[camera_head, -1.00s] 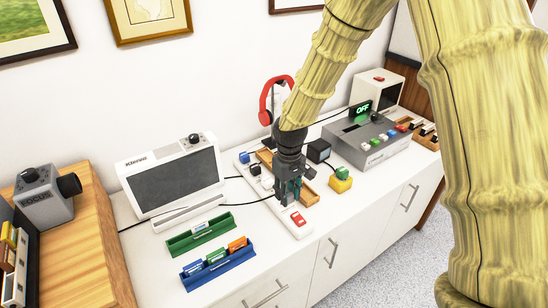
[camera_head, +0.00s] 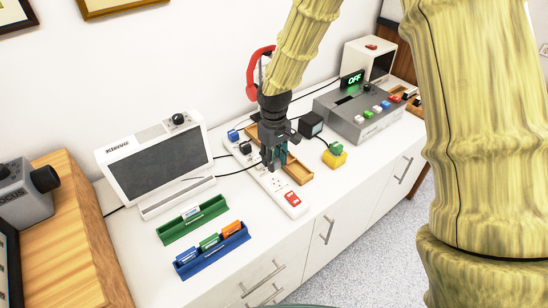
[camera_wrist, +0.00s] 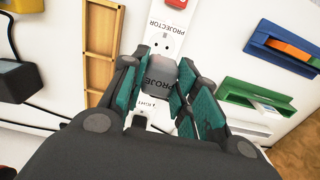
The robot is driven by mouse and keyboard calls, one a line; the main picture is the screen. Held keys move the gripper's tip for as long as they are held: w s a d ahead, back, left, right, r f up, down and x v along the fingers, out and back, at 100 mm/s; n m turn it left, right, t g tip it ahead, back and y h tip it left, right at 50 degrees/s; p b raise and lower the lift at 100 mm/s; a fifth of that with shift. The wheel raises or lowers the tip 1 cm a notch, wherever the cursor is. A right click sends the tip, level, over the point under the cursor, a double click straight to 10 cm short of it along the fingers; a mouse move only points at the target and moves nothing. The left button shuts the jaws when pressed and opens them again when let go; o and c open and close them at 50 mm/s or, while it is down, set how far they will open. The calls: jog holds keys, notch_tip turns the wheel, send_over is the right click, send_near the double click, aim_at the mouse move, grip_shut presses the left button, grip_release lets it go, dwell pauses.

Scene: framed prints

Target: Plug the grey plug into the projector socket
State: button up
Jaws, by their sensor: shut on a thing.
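The plug is between the fingers, over the white power strip (camera_wrist: 181,45). The projector socket (camera_wrist: 158,46) is on the strip just beyond the plug, beside a "PROJECTOR" label; some of its holes show. I cannot tell the gap between the plug and the strip. In the head view my gripper (camera_head: 275,163) points down over the middle of the strip (camera_head: 275,188), and the plug is mostly hidden by the fingers.
A wooden tray (camera_head: 300,172) lies close beside the strip. A black plug (camera_head: 245,148) and a blue plug (camera_head: 233,135) are at its far end. Green (camera_head: 190,221) and blue (camera_head: 212,252) holders stand to the left. A grey device (camera_head: 360,121) showing "OFF" stands to the right.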

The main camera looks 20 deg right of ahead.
aim_at(275, 159)
jog(key=shift+f+b, duration=2)
jog(key=shift+f, duration=0.65)
jog(key=shift+r+p, duration=0.1)
jog(key=shift+p, duration=0.95)
jog(key=shift+f, duration=0.65)
dwell(0.8)
jog(key=o, duration=1)
jog(key=shift+o, duration=0.2)
notch_tip(275, 159, up, 12)
jog(key=shift+s, duration=0.1)
